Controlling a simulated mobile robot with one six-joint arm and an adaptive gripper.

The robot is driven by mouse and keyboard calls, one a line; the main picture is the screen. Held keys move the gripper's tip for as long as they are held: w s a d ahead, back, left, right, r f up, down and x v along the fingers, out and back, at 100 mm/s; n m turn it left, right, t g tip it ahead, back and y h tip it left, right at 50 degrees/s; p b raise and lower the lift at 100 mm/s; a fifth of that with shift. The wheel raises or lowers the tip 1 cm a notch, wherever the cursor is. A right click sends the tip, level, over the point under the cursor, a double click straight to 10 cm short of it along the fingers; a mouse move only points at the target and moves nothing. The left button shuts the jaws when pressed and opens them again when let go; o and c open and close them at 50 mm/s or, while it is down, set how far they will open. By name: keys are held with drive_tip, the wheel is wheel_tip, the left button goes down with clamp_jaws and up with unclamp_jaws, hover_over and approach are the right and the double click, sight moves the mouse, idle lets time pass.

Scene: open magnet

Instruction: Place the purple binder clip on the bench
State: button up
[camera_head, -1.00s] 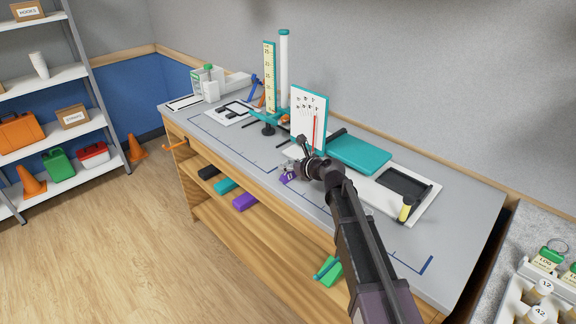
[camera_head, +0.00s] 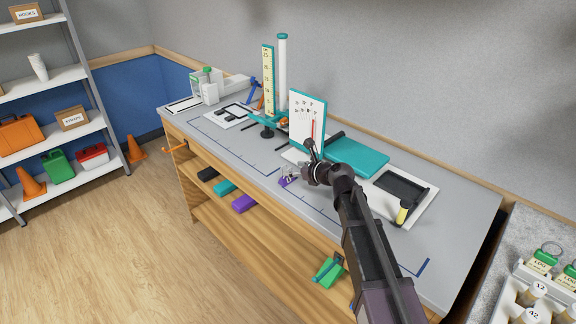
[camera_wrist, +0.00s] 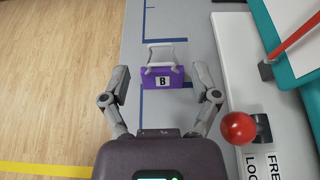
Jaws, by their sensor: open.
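The purple binder clip (camera_wrist: 163,78), marked B and with pale wire handles, is at the grey bench top, over a blue line near the bench's left edge in the wrist view. In the head view the clip (camera_head: 287,182) is a small purple patch near the bench's front edge. My gripper (camera_wrist: 160,72) is open, one finger on each side of the clip, with visible gaps between. In the head view my gripper (camera_head: 289,172) is at the clip and partly hides it. The bench (camera_head: 235,148) shows bare grey surface to the left.
A red ball knob (camera_wrist: 238,128) stands close to my right finger in the wrist view. A white board (camera_head: 307,118) and teal block (camera_head: 358,156) stand behind my arm. A ruler stand (camera_head: 268,85) is farther left. Shelves below hold another purple item (camera_head: 244,203).

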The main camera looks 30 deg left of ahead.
drive_tip(key=p+v, duration=0.2)
drive_tip(key=v, duration=0.6)
drive_tip(key=shift+p, duration=0.3)
idle(0.5)
